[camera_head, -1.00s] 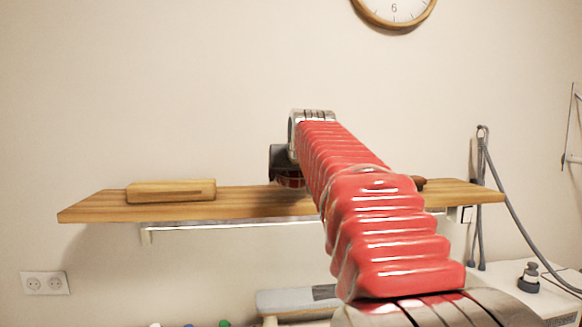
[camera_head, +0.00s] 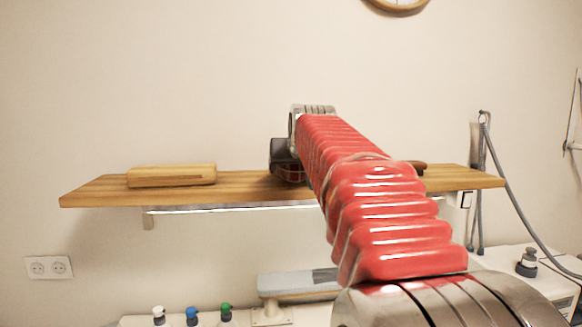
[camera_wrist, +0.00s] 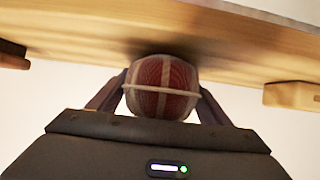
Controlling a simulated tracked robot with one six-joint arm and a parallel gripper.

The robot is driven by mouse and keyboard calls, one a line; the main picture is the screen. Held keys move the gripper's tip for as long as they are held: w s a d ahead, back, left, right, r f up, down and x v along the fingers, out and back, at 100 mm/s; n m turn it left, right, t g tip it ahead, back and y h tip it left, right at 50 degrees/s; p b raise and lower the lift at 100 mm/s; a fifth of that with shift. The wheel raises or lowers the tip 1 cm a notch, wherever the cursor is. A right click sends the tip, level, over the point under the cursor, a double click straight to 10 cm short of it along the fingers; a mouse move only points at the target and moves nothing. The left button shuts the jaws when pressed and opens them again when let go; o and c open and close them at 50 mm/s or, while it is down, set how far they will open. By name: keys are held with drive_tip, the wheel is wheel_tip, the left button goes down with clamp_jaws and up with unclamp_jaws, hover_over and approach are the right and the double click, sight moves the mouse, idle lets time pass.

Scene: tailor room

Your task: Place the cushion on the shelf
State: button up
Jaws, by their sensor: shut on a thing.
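The cushion (camera_wrist: 163,86) is a small round red checked pincushion with a pale band around it. My gripper (camera_wrist: 162,98) is shut on it, with one finger on each side in the wrist view. In the head view the cushion (camera_head: 292,173) shows only in part, beside my red-sleeved arm. The wooden shelf (camera_head: 240,187) is on the wall, and its bare wood also fills the top of the wrist view (camera_wrist: 70,30). The cushion is at the shelf surface with a dark shadow beside it. I cannot tell whether it touches the wood.
A pale wooden block (camera_head: 172,175) lies on the shelf's left part. A dark brown item (camera_head: 419,166) is partly hidden behind my arm. A grey hose (camera_head: 505,185) hangs at right. Bottles (camera_head: 192,317) and a small padded board (camera_head: 295,283) are below. The shelf between block and cushion is clear.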

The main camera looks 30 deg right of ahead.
sight(293, 173)
drive_tip(key=shift+f, duration=0.2)
drive_tip(key=o, duration=1.7)
drive_tip(key=shift+f, duration=0.1)
drive_tip(key=shift+f, duration=0.1)
drive_tip(key=v, duration=1.4)
